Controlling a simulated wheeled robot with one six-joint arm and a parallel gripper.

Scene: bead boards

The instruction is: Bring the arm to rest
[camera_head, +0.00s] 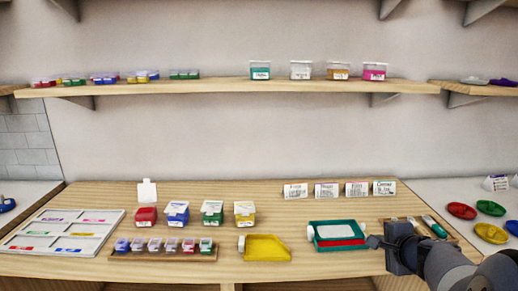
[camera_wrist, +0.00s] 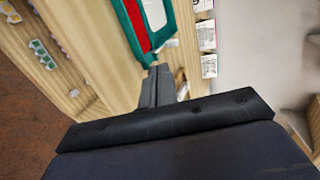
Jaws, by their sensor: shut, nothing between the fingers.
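My arm comes in from the lower right in the head view. My gripper (camera_head: 374,241) is dark and sits at the right end of the wooden table (camera_head: 300,212), just right of the green tray (camera_head: 313,231) with the red strip. In the wrist view my gripper (camera_wrist: 156,72) points up the picture, its fingers together and nothing held. The green tray (camera_wrist: 127,22) lies beyond the fingertips there. My arm hides part of a small wooden tray (camera_head: 455,236) with tools.
A yellow tray (camera_head: 266,248), several coloured boxes (camera_head: 212,212), a row of small bead boxes and a white sorting board (camera_head: 24,242) stand on the table. Label cards (camera_head: 327,190) stand at the back. Coloured dishes (camera_head: 491,233) are at the right. A shelf (camera_head: 220,87) runs above.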

